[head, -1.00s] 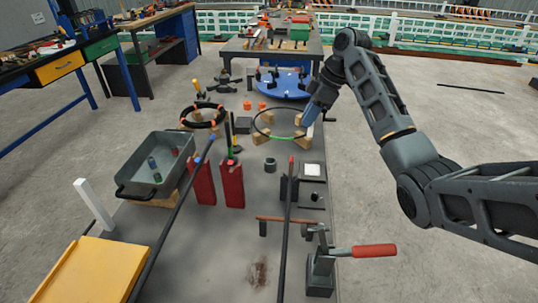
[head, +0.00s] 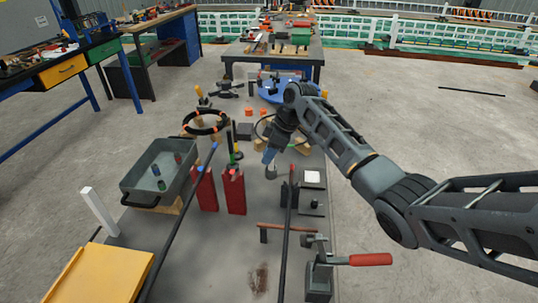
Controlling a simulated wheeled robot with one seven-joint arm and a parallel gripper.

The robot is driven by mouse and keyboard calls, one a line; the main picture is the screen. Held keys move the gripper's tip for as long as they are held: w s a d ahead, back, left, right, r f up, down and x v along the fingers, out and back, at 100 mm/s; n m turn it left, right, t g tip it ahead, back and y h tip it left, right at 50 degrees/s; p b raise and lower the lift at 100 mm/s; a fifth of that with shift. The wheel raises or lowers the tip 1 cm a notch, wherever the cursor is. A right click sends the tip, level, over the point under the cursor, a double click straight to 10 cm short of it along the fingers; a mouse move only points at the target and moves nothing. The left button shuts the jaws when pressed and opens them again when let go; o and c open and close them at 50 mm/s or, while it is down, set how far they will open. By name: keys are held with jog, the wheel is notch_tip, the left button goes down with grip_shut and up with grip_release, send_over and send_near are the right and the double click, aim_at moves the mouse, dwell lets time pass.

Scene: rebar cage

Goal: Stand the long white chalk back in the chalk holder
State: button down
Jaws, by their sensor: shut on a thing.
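My gripper (head: 269,157) points down over the middle of the table, its blue-grey fingertips just above a small round dark cup (head: 271,173), which looks like the chalk holder. The gripper is shut on a slim thing, taken to be the long white chalk, which is too small and too covered by the fingers to make out clearly. The cup stands upright on the grey table, partly hidden by the gripper. I cannot tell whether the chalk's lower end touches the cup or is inside it.
Two red blocks (head: 236,193) stand left of the cup, and a dark block with a white square (head: 312,177) is to the right. Long dark bars run along the table. A grey tray (head: 148,182) is at left, a red-handled clamp (head: 370,260) at front right.

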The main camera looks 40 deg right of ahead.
jog(key=shift+f, duration=0.6)
jog(key=shift+f, duration=0.2)
jog(key=c, duration=1)
grip_release()
jog(key=b+v, duration=0.1)
jog(key=v, duration=0.7)
jog(key=shift+b, duration=0.4)
